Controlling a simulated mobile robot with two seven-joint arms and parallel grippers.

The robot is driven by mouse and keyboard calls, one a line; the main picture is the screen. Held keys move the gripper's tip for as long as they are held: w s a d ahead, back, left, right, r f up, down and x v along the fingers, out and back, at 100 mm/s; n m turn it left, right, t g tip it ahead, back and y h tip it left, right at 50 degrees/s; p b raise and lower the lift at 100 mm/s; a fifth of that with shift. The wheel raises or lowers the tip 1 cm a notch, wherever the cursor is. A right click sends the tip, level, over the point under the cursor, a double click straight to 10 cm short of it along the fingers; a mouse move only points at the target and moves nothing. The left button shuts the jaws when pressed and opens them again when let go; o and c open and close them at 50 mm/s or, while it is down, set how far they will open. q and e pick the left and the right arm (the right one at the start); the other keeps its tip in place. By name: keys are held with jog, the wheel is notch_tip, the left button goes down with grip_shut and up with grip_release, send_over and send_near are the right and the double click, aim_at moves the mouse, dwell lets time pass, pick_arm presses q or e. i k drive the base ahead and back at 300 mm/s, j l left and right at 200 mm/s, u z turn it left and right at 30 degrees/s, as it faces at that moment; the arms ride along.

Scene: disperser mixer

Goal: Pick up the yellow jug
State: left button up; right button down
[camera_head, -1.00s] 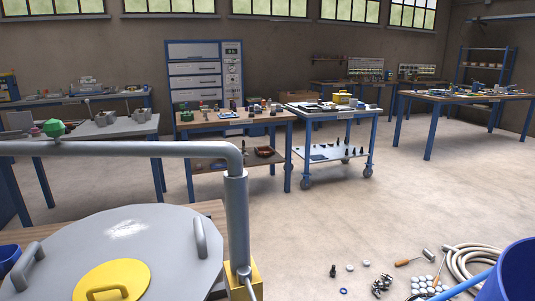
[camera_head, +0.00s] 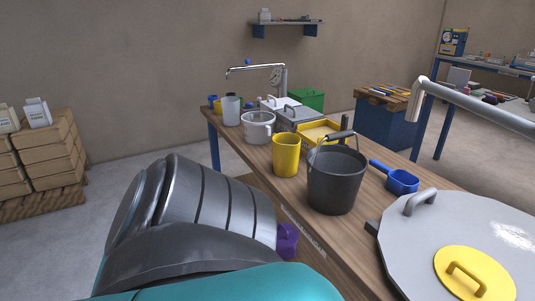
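A yellow jug (camera_head: 286,156) stands upright on the wooden bench, just left of a dark grey bucket (camera_head: 336,182). The bucket hides part of the jug's right side. No handle of the jug can be made out. A grey and teal link of my own arm fills the lower left of the view, in front of the bench and apart from the jug. Neither gripper is in view.
A white pot (camera_head: 257,128) and a yellow tray (camera_head: 330,124) stand behind the jug. A blue scoop (camera_head: 402,181) lies right of the bucket. A large grey lid (camera_head: 460,238) is at the lower right. Stacked boxes (camera_head: 40,155) stand at left.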

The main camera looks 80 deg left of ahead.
aim_at(285, 146)
jog(key=u, duration=2.3)
jog(key=i+j+z, duration=0.1)
jog(key=z, duration=0.35)
jog(key=i+j+z, duration=0.15)
jog(key=z, duration=0.25)
jog(key=j+z, duration=0.15)
jog(key=z, duration=0.3)
jog(key=i+j+z, duration=0.2)
jog(key=j, duration=0.25)
jog(key=j+z, duration=0.15)
jog(key=j, duration=0.35)
